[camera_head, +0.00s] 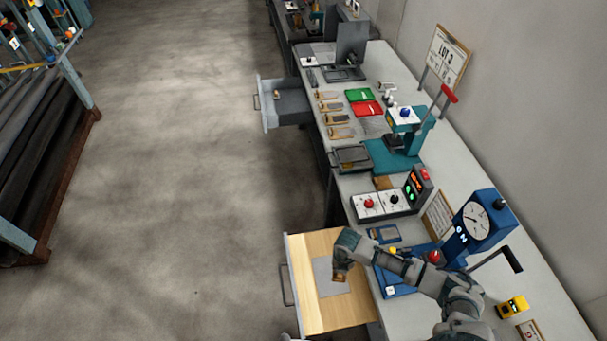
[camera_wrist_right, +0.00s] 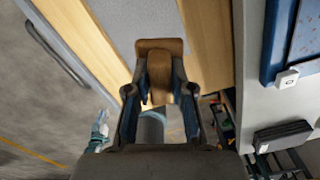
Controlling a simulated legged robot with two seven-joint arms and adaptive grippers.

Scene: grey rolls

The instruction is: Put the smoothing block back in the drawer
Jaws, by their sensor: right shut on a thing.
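The smoothing block is a small brown wooden piece (camera_head: 341,277), also close up in the right wrist view (camera_wrist_right: 160,48). My right gripper (camera_head: 342,271) is shut on it, with a finger on each side of the block in the right wrist view (camera_wrist_right: 163,88). The near drawer (camera_head: 311,250) is pulled open, with a light wood interior and a grey rectangle (camera_head: 322,268) in its middle. The gripper and block are over this grey area. I cannot tell whether the block touches it.
The workbench (camera_head: 400,239) beside the drawer carries a blue dial device (camera_head: 478,221), a control box with buttons (camera_head: 388,203) and a teal press (camera_head: 396,152). A second grey drawer (camera_head: 287,103) stands open farther back.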

